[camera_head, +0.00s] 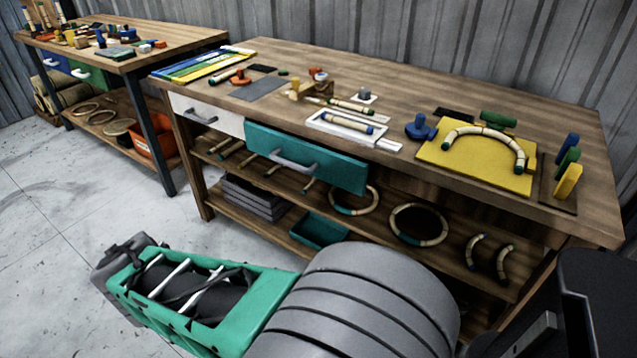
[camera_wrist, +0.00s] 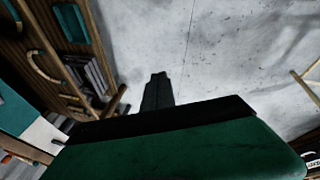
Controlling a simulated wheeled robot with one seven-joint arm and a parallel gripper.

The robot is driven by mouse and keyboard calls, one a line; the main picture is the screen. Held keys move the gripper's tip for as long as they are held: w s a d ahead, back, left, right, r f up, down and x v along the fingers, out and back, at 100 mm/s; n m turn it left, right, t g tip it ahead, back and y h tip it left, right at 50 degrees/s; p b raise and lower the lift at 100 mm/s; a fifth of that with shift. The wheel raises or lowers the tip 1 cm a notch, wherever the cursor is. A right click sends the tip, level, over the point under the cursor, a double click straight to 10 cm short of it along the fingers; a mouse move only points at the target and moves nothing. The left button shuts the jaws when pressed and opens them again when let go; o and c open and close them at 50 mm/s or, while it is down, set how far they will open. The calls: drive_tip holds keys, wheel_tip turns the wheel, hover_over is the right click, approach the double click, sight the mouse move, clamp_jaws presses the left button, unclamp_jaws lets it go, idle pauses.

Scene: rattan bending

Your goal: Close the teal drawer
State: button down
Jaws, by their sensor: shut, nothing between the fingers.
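The teal drawer (camera_head: 330,165) is in the upper bench's front, right of the white drawer. Its front stands out from the bench edge, so it looks partly open. It has a grey bar handle (camera_head: 293,163). A teal panel, probably this drawer's front, shows at the left edge of the wrist view (camera_wrist: 12,105). My gripper (camera_wrist: 158,76) is shut and empty, pointing over the bare floor, apart from the drawer. In the head view my arm lies in front of the bench, with its hand left of and below the drawer; the fingertips are hard to make out there.
The white drawer (camera_head: 205,116) looks shut. The bench top (camera_head: 400,95) holds a yellow board (camera_head: 470,175) and rattan pieces. The lower shelf holds rings, grey boxes (camera_head: 258,195) and a teal bin (camera_head: 318,230). Another bench (camera_head: 160,42) stands at left; the floor (camera_head: 60,210) between is clear.

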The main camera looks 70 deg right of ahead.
drive_tip(key=s+d+f+n+h+b, duration=0.1)
drive_tip(key=d+f+n+h, duration=0.2)
drive_tip(key=d, duration=0.8)
drive_tip(key=n+g+h+b, duration=0.3)
drive_tip(key=n+g+h, duration=0.3)
drive_tip(key=n+h, duration=0.6)
approach(342, 173)
drive_tip(key=d, duration=0.3)
drive_tip(key=s+d+b, duration=0.1)
drive_tip(key=d, duration=0.1)
drive_tip(key=shift+s+d+r, duration=0.1)
drive_tip(key=shift+d, duration=0.3)
drive_tip(key=shift+d+r, duration=0.1)
drive_tip(key=shift+d, duration=0.35)
